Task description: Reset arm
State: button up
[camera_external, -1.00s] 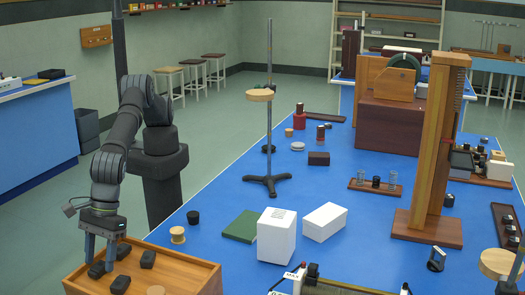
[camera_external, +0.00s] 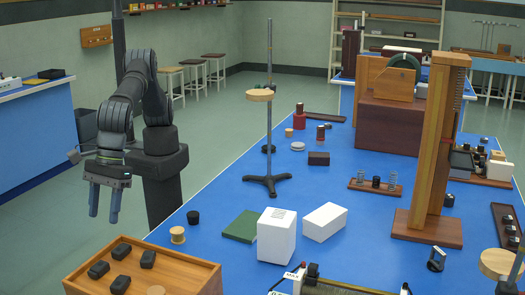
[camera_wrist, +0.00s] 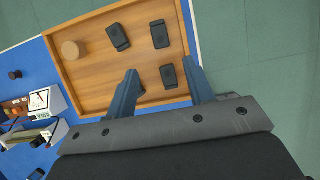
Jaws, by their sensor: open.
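My gripper (camera_external: 104,214) is open and empty. It hangs in the air behind and above the left end of the wooden tray (camera_external: 190,268), fingers pointing down. In the wrist view the two blue fingers of my gripper (camera_wrist: 160,82) stand apart, with the wooden tray (camera_wrist: 92,82) beyond them. Several small black blocks lie in the tray, one of them a black block (camera_external: 121,284) near the front. A round wooden piece (camera_wrist: 71,50) also lies in the tray.
The blue bench (camera_external: 240,187) carries a wooden spool (camera_external: 178,235), a black cylinder (camera_external: 193,217), a green slab (camera_external: 241,226), white boxes (camera_external: 276,240) and a tall stand (camera_external: 269,130). Open floor lies left of the tray.

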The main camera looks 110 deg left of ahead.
aim_at(98, 266)
jog(key=x, duration=1.2)
jog(key=shift+d+r, duration=0.1)
jog(key=shift+r, duration=1.3)
jog(key=shift+f, duration=0.1)
